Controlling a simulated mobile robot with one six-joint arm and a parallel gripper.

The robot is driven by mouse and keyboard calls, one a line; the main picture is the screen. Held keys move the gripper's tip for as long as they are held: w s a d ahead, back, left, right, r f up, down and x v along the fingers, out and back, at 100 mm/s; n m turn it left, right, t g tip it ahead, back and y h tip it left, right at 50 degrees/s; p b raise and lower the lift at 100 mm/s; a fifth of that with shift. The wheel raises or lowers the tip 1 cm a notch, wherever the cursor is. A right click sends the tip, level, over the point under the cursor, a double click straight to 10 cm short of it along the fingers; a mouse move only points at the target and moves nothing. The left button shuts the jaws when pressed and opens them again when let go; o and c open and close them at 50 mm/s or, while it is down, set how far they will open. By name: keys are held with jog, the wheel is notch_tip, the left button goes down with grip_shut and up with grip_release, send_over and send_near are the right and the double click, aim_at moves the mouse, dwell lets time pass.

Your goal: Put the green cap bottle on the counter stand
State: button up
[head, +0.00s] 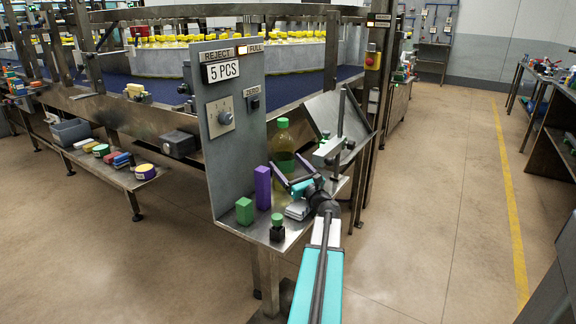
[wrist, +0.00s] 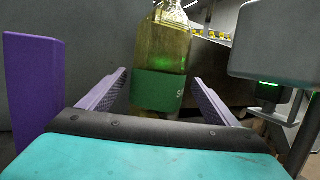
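The green cap bottle (head: 283,140) stands upright on a metal shelf (head: 240,219) below a panel (head: 221,135) reading REJECT and 5 PCS. It holds yellowish liquid and has a green label. In the wrist view the bottle (wrist: 162,60) is centred ahead, its top cut off by the frame. My gripper (head: 291,166) is open, with its purple fingers either side of the bottle's line. In the wrist view my gripper (wrist: 160,78) shows gaps on both sides of the bottle. I cannot tell how far the fingertips reach past it. Which part is the counter stand is unclear.
A purple block (head: 262,187), a green block (head: 244,211) and a small dark green-capped bottle (head: 277,227) stand on the shelf. A grey block on a post (head: 330,152) is close right of my gripper. A tilted metal plate (head: 336,118) rises behind.

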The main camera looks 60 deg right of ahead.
jog(key=shift+r, duration=0.1)
jog(key=s+a, duration=0.5)
jog(key=s, duration=0.7)
jog(key=shift+a+p, duration=0.2)
jog(key=shift+p, duration=0.2)
jog(key=shift+s, duration=0.1)
dwell(0.6)
